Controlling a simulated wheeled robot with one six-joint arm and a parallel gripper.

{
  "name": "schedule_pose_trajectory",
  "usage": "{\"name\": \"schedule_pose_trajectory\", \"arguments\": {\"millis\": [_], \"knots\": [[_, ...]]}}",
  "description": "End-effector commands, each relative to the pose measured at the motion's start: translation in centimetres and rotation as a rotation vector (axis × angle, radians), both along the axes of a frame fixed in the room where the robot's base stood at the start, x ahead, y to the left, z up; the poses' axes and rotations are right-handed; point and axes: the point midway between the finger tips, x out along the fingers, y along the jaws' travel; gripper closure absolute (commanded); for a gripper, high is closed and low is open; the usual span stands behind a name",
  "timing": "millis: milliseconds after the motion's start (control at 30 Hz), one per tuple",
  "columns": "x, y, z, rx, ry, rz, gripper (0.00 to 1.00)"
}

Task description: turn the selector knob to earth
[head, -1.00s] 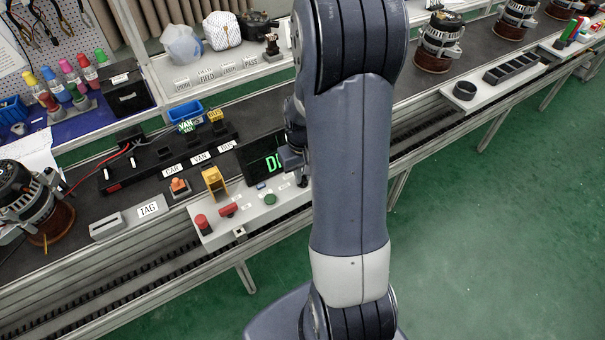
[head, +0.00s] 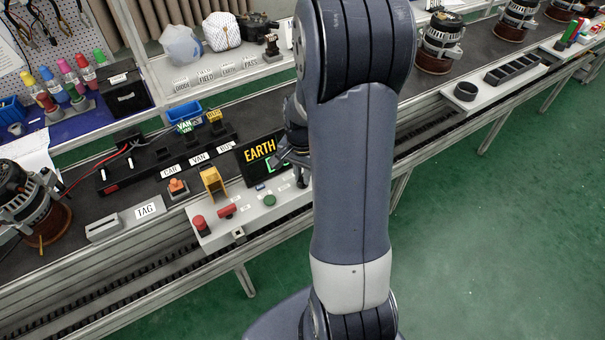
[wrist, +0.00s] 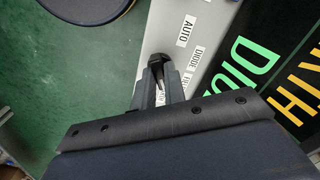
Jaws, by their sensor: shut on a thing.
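The selector knob (wrist: 157,68) is a small dark piece on the pale control panel (wrist: 160,22). In the wrist view my gripper (wrist: 162,88) is shut on it, and the fingers hide most of it. Labels AUTO and DIODE stand beside it; a further label is partly covered, so the pointer's exact mark cannot be read. In the head view my gripper (head: 294,160) is over the panel's right part, partly behind my arm. The black display (head: 262,155) shows EARTH in yellow, with green characters below; in the wrist view its green text begins DI.
Alternators stand on the line at left (head: 28,205) and upper right (head: 440,42). Green floor lies open in front.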

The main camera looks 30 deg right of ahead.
Motion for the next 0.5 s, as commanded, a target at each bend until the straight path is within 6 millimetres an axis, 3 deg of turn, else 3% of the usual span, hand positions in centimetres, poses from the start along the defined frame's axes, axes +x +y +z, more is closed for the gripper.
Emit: {"name": "schedule_pose_trajectory", "arguments": {"millis": [500], "knots": [[-0.01,0.0,0.0,0.0,0.0,-0.18,1.0]]}}
